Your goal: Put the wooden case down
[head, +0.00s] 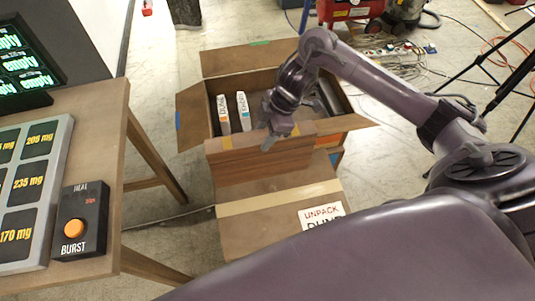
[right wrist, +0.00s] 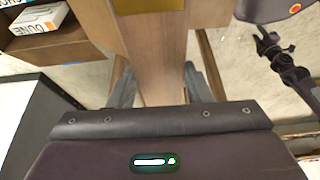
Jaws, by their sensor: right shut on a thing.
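The wooden case (head: 240,164) is a brown wood-grained box with yellow fittings on its upper edge. My right gripper (head: 279,130) is shut on its upper edge. In the right wrist view the case (right wrist: 162,50) lies between the two fingers of the gripper (right wrist: 160,90), and its far part runs out of the frame. In the head view the case overlaps the front of an open cardboard box (head: 230,62); whether it touches the box cannot be told. My left gripper is not in view.
Two upright books (head: 223,113) stand inside the cardboard box. Its front flap (head: 265,230) bears an "UNPACK" label (head: 321,214). A wooden table (head: 112,120) with display panels and an orange-button box (head: 80,222) stands left. Cables and a tripod are at the upper right.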

